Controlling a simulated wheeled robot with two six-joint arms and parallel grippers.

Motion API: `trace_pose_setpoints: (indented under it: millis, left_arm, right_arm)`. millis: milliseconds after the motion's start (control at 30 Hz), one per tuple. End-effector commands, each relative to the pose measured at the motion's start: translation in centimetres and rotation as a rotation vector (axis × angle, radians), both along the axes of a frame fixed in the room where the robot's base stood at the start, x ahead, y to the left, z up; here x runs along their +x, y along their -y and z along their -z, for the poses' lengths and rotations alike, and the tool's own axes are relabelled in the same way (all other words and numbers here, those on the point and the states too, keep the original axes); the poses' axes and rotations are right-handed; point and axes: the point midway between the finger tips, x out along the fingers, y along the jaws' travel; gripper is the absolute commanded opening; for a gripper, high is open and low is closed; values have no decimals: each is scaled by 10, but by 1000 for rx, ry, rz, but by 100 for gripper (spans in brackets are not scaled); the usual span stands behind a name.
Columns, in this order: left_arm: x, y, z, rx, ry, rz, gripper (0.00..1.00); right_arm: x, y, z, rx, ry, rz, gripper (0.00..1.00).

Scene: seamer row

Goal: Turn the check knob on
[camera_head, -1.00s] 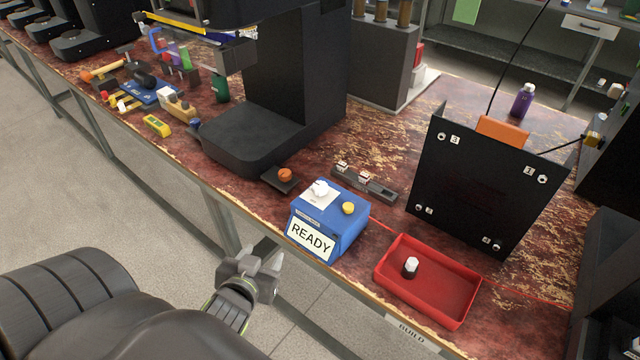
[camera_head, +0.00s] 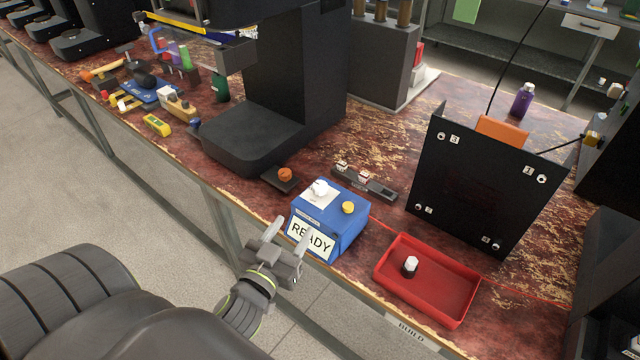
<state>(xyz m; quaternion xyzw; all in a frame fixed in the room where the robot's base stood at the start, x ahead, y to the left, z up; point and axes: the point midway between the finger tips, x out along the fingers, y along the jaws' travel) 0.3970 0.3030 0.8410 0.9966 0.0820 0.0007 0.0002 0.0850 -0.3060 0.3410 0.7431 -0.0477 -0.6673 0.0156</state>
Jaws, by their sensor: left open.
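A blue box (camera_head: 345,232) stands on the bench near its front edge, with a sign reading READY on its front. A white knob (camera_head: 319,187) sits on a white plate on the box's top, and a yellow button (camera_head: 348,208) is beside it. My left gripper (camera_head: 289,228) is open and empty, in front of the box, with its fingers pointing up toward it. One finger overlaps the READY sign in the picture; I cannot tell whether it touches. The knob is not covered. My right gripper is not in view.
A red tray (camera_head: 378,275) holding a small black-and-white part (camera_head: 410,266) is right of the box. A black panel (camera_head: 470,190) stands behind the tray. A black machine (camera_head: 240,140) and an orange knob (camera_head: 285,174) are left of the box. The floor in front is clear.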

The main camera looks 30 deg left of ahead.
Motion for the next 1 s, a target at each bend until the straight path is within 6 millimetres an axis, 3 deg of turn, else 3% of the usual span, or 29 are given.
trace_pose_setpoints:
  millis: [600,800,1000]
  left_arm:
    - [113,-19,-2,3,0,0,52]
    - [138,-23,-1,2,0,0,52]
    - [147,-25,-1,1,-1,-1,52]
  right_arm:
    - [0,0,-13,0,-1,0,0]
    - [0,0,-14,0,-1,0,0]
    - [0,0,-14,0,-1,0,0]
